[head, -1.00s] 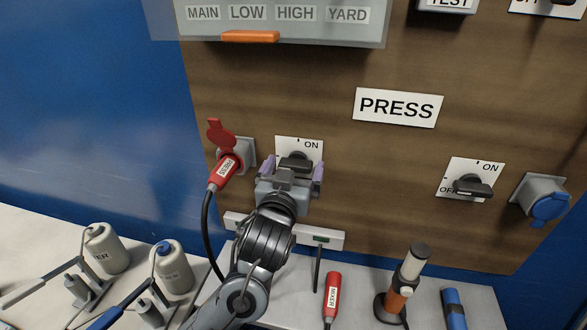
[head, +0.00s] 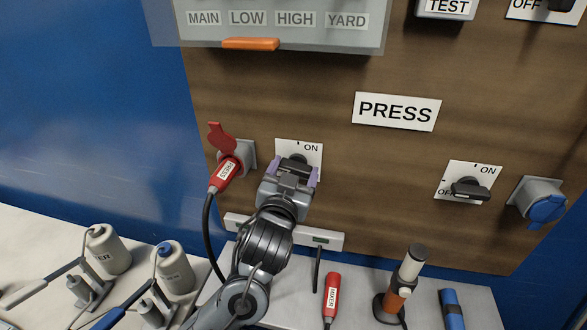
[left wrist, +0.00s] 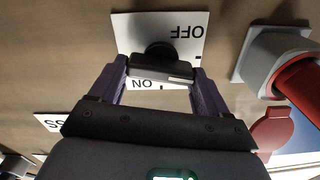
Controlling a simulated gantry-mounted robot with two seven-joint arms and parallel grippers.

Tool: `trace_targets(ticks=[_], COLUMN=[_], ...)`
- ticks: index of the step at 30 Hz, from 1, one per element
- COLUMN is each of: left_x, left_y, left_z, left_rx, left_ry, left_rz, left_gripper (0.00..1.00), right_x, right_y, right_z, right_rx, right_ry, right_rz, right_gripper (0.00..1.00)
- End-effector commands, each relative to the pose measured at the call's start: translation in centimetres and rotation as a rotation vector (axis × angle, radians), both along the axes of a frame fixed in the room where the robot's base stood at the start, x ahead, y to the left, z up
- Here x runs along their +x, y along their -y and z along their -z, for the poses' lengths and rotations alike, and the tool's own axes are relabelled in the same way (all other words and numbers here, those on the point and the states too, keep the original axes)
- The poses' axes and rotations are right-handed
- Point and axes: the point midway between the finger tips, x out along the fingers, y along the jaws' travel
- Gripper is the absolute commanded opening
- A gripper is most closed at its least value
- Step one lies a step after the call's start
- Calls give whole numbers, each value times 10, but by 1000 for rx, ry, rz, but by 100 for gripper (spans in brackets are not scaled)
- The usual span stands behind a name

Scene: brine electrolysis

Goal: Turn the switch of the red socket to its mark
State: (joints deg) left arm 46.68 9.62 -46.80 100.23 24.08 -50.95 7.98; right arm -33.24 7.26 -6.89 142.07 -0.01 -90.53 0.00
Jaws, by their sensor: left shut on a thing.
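The red socket (head: 249,153) is on the wooden panel, its red lid (head: 219,136) raised. A red plug (head: 225,172) labelled PRESS sits in it. Just right is the socket's dark rotary switch (head: 292,162) on a white plate (head: 313,149) marked ON. In the left wrist view the plate appears upside down, with OFF and ON readable, and the switch knob (left wrist: 160,68) lies crosswise. My left gripper (head: 292,173) is shut on the knob, with a purple finger at each end. In the head view it hides the plate's lower part. My right gripper is not in view.
A second switch (head: 471,188) and a blue socket (head: 542,203) are at right. Below, the bench holds a red MIXER plug (head: 331,296), an orange-and-grey stand (head: 403,285) and a blue plug (head: 452,308). The plug's black cable (head: 207,235) hangs beside my left arm.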

Motion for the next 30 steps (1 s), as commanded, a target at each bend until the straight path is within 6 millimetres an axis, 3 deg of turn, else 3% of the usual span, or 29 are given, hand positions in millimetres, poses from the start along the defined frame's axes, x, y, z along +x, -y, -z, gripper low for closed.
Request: trace_targets(ticks=[15, 30], left_x=[0, 0], left_y=[1, 2], left_z=[0, 3], left_rx=[474, 935], left_ry=[106, 211], left_rz=[-2, -2], left_gripper=[46, 46], right_x=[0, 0], right_y=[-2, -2], right_z=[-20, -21], right_rx=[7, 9], right_ry=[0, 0], right_rz=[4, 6], right_gripper=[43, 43])
